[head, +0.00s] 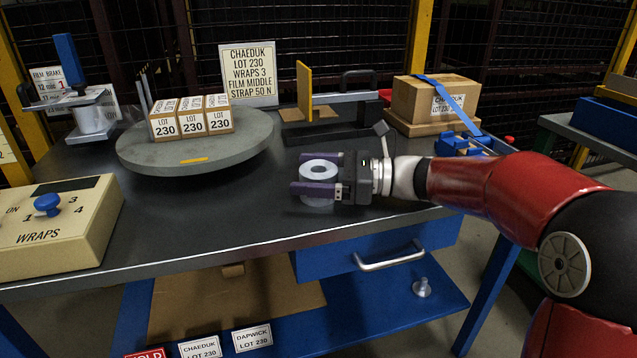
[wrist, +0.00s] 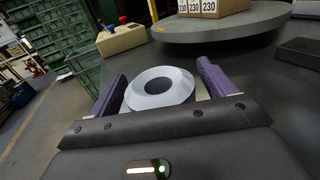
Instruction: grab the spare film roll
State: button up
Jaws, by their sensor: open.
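The spare film roll (head: 320,170) is a whitish ring-shaped roll with a dark core hole, upright on the dark table. It also shows in the wrist view (wrist: 147,96), large and close. My gripper (head: 314,175) is open, with its purple fingers on either side of the roll. In the wrist view my gripper (wrist: 160,92) has the roll between its fingers, with a gap visible on the right side. I cannot tell if the left finger touches it. The roll's lower part is partly hidden by the near finger.
A round grey turntable (head: 198,165) carries several small boxes marked 230 (head: 192,122). A WRAPS control box (head: 58,222) stands at the left front. A strapped carton (head: 435,100) and blue parts (head: 463,143) lie at the back right. The table front before the gripper is clear.

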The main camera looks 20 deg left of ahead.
jog(key=shift+a, duration=0.45)
jog(key=shift+c, duration=0.2)
jog(key=c, duration=1.1)
jog(key=shift+r, duration=0.1)
